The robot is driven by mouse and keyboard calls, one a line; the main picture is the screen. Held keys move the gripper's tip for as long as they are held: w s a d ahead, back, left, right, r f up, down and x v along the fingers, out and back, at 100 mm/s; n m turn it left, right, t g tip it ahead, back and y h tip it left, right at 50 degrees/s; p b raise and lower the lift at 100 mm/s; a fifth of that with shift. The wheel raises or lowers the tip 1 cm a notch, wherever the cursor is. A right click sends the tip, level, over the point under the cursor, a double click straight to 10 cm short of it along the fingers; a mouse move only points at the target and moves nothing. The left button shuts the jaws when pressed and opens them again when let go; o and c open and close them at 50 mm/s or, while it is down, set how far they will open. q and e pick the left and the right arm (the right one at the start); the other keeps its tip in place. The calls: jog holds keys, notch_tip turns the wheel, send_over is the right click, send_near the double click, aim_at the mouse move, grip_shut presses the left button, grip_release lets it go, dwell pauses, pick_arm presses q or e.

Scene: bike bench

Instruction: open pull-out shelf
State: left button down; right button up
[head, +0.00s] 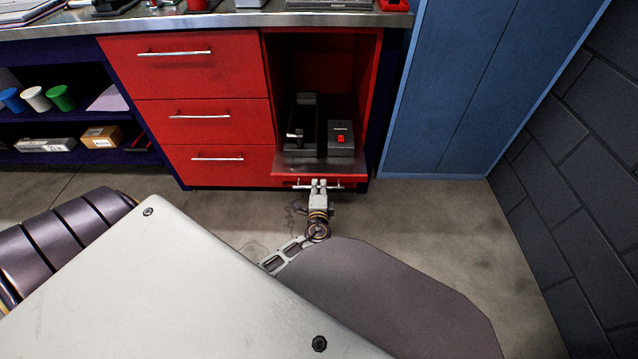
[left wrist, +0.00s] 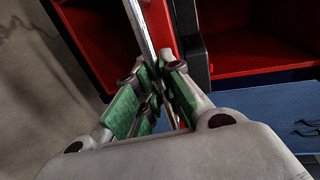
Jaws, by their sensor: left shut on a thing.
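The pull-out shelf (head: 305,167) is a grey metal tray with a red front, low in the open red compartment (head: 322,72) at the right of the bench. It appears to stick out a little past the cabinet front. A black device and a grey box with a red button stand on it. My left gripper (head: 318,184) is at the shelf's handle and shut on it. In the left wrist view, the green-padded fingers (left wrist: 150,100) close around the silver handle bar (left wrist: 145,30). My right gripper is not in view.
Red drawers (head: 190,65) with silver handles are left of the compartment. Open shelves with cups (head: 60,97) and boxes stand further left. A blue cabinet (head: 450,90) and dark brick wall (head: 580,170) are at the right. The concrete floor (head: 440,225) in front is clear.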

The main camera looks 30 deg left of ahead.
pick_arm(q)
jog(key=f+v, duration=0.1)
jog(key=v, duration=0.7)
jog(key=shift+s+f, duration=0.2)
jog(key=shift+f, duration=0.1)
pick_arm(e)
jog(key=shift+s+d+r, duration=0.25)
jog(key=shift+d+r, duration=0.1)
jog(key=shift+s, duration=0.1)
